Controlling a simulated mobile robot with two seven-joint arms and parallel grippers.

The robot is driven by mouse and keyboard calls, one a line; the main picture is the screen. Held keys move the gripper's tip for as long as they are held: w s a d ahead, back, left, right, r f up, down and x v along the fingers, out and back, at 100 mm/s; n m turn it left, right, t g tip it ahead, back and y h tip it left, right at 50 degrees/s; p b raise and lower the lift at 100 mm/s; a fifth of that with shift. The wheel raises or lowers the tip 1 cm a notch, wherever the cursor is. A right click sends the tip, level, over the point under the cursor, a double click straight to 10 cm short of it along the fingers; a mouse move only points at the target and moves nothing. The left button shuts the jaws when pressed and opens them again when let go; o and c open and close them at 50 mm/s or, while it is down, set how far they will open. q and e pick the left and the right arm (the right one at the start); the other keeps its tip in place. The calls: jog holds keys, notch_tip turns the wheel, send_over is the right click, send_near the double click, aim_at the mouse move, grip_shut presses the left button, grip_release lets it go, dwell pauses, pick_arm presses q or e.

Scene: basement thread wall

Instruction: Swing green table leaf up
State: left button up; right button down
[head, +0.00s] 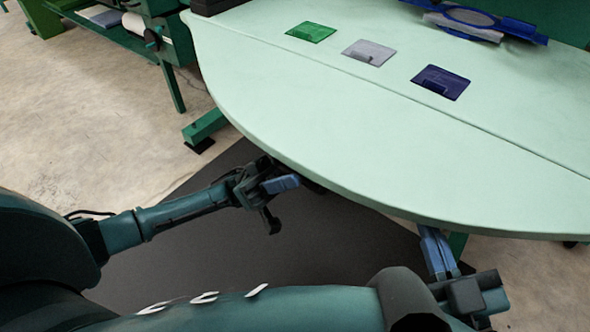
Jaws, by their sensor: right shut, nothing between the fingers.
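The pale green table leaf (330,155) is the rounded front part of the tabletop. It looks about level with the fixed top (290,17) behind it, and a thin straight seam runs between them. My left gripper (285,184) is at the leaf's curved front edge, its blue finger close to or just under the rim; whether it touches is unclear. Its other finger is not clearly seen. My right gripper (432,240) is shut and empty, its blue fingers pointing up to the leaf's lower rim. Their tips are partly hidden by the leaf. The leaf's underside and any support are hidden.
Green (311,32), grey (369,52) and dark blue (440,82) square pieces lie on the top beyond the seam. A blue frame (480,22) sits at the back right. A green table foot (206,127) stands at left. A dark mat (200,265) covers the floor below.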

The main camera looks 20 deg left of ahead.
pick_arm(q)
grip_shut()
dwell(0.3)
jog(key=shift+w+r, duration=0.1)
